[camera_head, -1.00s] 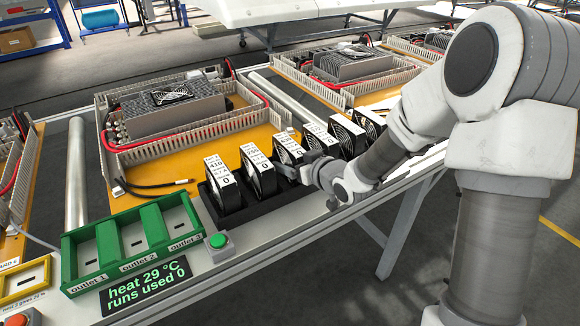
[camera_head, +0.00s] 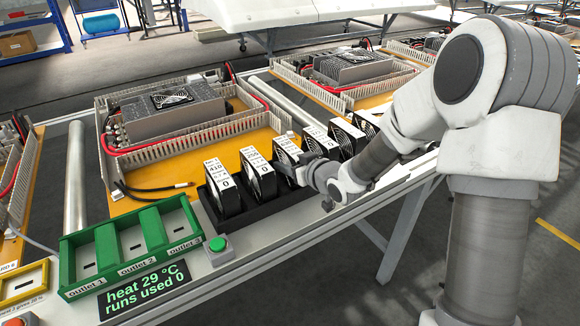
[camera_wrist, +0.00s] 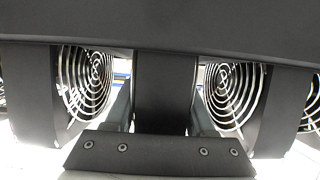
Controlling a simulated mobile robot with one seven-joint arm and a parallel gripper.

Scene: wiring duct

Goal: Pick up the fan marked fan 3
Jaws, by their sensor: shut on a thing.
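Several black fans with white number labels stand upright in a row in a black rack (camera_head: 243,222) along the table's front edge. My gripper (camera_head: 298,172) is at the third fan from the left (camera_head: 287,152) and is shut on it. The gripper partly covers this fan's front. In the wrist view the held fan (camera_wrist: 165,92) shows as a dark edge-on block between the fingers, with a neighbouring fan on each side. The fan names on the labels are too small to read, so I cannot tell which is marked fan 3. The held fan still stands in line with the row.
A green tray (camera_head: 63,262) with three slots, outlet 1 to outlet 3, stands at left. Beside it are a green button (camera_head: 217,243) and a display (camera_head: 143,288) reading heat 29 °C, runs used 0. Fans (camera_head: 257,175) stand close to the gripper on both sides.

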